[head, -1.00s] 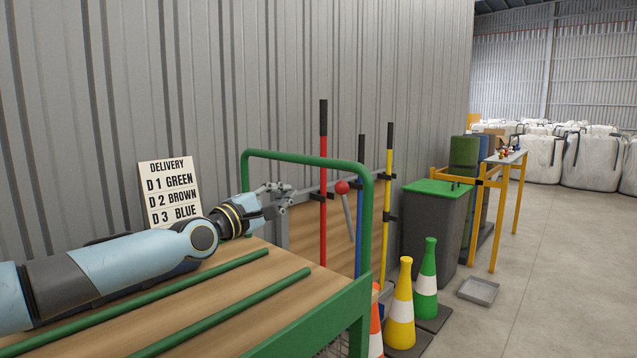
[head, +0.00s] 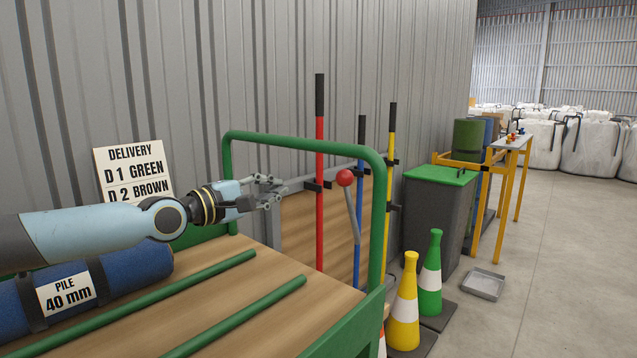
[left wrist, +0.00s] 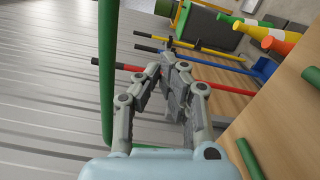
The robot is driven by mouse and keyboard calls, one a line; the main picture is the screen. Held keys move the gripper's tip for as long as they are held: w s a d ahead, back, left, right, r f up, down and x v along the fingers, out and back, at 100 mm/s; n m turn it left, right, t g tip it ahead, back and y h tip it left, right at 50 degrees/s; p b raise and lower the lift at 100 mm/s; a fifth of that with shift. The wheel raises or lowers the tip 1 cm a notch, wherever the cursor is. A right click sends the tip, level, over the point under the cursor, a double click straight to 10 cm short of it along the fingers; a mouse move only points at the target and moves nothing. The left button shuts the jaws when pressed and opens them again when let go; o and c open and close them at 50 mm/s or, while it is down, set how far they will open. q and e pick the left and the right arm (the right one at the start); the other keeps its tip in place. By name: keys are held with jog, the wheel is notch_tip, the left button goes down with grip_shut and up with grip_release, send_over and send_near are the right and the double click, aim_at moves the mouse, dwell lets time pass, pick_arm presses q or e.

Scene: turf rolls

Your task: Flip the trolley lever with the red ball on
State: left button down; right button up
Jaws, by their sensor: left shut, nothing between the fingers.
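The lever is a grey stem topped by a red ball (head: 345,178), inside the green frame of the trolley (head: 378,215). It leans, ball up and to the left. My left gripper (head: 282,190) is shut and empty, left of the ball and apart from it in the picture, above the trolley's wooden deck. In the left wrist view my gripper (left wrist: 170,62) points toward the long-handled tools; I cannot make out the ball there. My right gripper is not in view.
A blue roll (head: 130,268) labelled "PILE 40 mm" and green bars (head: 235,320) lie on the deck. Red (head: 320,150), blue and yellow poles stand behind the frame. Cones (head: 403,310), a green-lidded bin (head: 425,220) and a grey tray (head: 483,285) are right. The floor at far right is clear.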

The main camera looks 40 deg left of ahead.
pick_arm(q)
jog(key=w+d+b, duration=0.3)
jog(key=w+d, duration=0.2)
jog(key=w, duration=0.3)
jog(key=shift+w+r, duration=0.35)
jog(key=shift+w, duration=0.05)
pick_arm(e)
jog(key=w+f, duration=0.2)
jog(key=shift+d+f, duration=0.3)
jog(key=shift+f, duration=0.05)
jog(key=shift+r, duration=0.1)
